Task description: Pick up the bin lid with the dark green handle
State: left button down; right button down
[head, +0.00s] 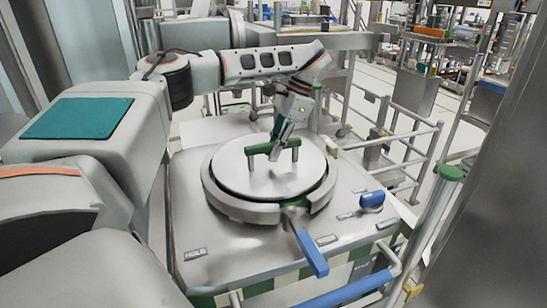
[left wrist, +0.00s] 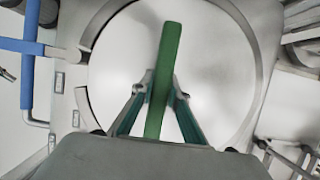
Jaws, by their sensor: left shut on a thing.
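The bin lid (head: 260,180) is a round, light metal disc with a dark green bar handle (head: 253,150) on top. It sits level within a grey clamp ring (head: 238,212) on the bin's top; I cannot tell whether it is raised. My left gripper (head: 275,154) comes down from above and is shut on the handle. In the left wrist view the green handle (left wrist: 168,75) runs between the two fingers (left wrist: 158,93), with the pale lid (left wrist: 125,60) behind it. My right gripper is not in view.
A blue lever (head: 311,253) sticks out at the ring's front, and a blue knob (head: 372,200) is to its right on the metal top. Metal railings (head: 425,150) stand at the right. A post with a green cap (head: 451,173) rises at the front right.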

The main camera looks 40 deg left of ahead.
pick_arm(q)
notch_tip(320, 180, up, 19)
jog(key=shift+f, duration=0.15)
dwell(0.5)
